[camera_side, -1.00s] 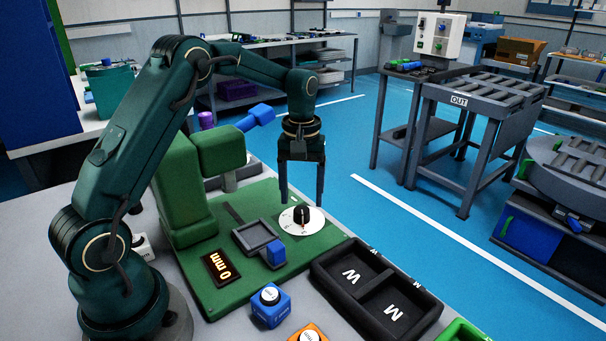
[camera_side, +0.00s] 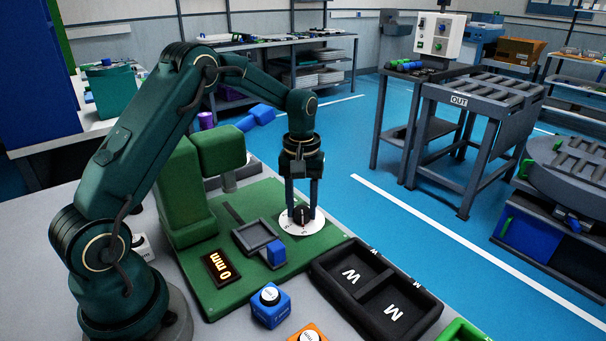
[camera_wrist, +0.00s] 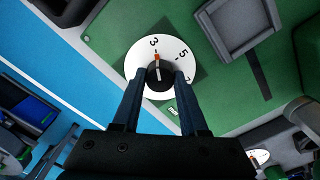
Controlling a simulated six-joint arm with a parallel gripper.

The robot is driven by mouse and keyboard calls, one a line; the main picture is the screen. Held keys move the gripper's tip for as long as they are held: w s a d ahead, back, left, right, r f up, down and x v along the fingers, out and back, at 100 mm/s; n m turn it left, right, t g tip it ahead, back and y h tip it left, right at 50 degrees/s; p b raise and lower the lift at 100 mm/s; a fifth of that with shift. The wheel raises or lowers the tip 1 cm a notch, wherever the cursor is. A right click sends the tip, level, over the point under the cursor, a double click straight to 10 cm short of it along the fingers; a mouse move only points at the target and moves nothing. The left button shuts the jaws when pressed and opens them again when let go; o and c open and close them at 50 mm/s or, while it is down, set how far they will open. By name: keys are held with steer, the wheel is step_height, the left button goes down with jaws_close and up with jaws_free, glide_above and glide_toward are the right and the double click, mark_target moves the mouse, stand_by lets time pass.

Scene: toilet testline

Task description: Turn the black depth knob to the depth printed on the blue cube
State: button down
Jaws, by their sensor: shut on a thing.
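The black depth knob (camera_side: 301,214) stands on a round white dial on the green machine base. In the wrist view the black knob (camera_wrist: 158,76) carries a white line, and an orange mark on the dial sits by the 3; a 5 also shows. My gripper (camera_side: 302,213) points down with its two fingers on either side of the knob, shut on it. The blue cube (camera_side: 270,306) sits on the grey table in front of the green base, with a white disc on top; its print is too small to read.
A small grey square tray (camera_side: 257,236) with a blue block (camera_side: 276,253) at its corner is just left of the dial. A black two-part bin (camera_side: 375,288) marked W and M stands at right. An orange cube (camera_side: 308,332) is at the front edge.

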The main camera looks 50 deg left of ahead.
mark_target(302, 209)
steer(key=shift+m, duration=0.3)
steer(key=m, duration=0.5)
steer(key=shift+m, duration=0.3)
steer(key=m, duration=0.6)
steer(key=shift+r, duration=0.1)
steer(key=m, duration=0.5)
steer(key=shift+m, duration=0.4)
steer(key=m, duration=0.6)
steer(key=shift+c, duration=2.2)
jaws_free()
steer(key=shift+r, duration=2.55)
